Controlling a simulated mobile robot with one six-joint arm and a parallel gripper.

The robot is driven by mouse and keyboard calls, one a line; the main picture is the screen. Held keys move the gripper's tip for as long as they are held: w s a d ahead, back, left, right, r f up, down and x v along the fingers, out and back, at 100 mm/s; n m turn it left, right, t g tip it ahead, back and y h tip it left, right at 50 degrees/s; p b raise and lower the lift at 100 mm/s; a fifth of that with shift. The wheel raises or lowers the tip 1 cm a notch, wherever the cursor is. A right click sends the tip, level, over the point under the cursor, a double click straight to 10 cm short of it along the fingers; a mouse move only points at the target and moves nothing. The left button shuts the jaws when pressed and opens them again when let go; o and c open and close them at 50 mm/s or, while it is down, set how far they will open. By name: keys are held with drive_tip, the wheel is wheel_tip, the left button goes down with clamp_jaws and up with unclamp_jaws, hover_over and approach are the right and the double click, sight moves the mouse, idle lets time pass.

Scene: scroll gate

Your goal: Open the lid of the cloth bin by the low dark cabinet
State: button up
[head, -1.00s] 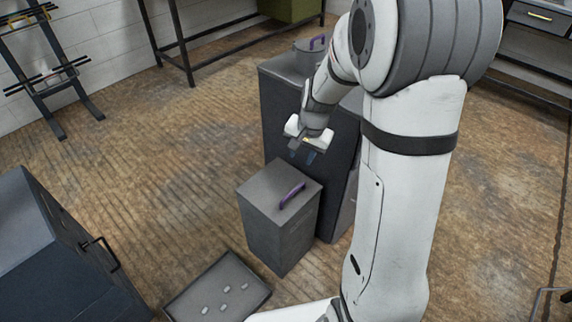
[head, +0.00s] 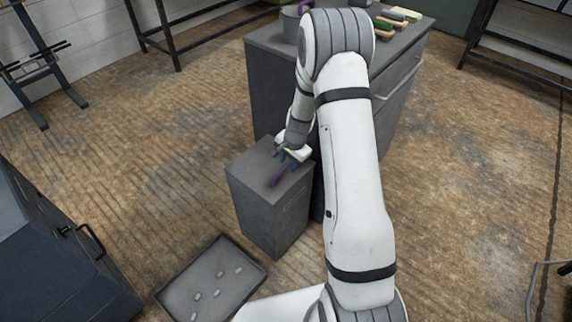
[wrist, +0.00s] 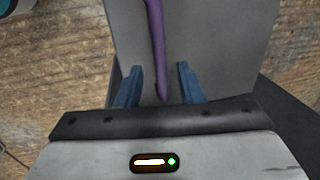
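The grey cloth bin (head: 272,216) stands upright on the floor against the low dark cabinet (head: 268,95). Its flat lid (head: 250,162) is shut and bears a purple handle (head: 278,178). My gripper (head: 287,157) is above the lid at the far end of the handle, pointing down. In the wrist view my gripper (wrist: 158,80) is open, with its two blue fingers apart. The near end of the purple handle (wrist: 156,45) shows between the fingers, with gaps on both sides. I cannot tell how far the fingertips are above the lid.
A grey pot (head: 291,25) and several blocks (head: 395,20) sit on the cabinet top. A shallow tray (head: 248,276) with several small pale pieces lies on the floor in front of the bin. A dark blue cabinet (head: 60,265) stands at the left.

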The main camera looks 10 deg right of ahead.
drive_tip(key=shift+f, duration=0.35)
drive_tip(key=shift+c, duration=0.4)
clamp_jaws()
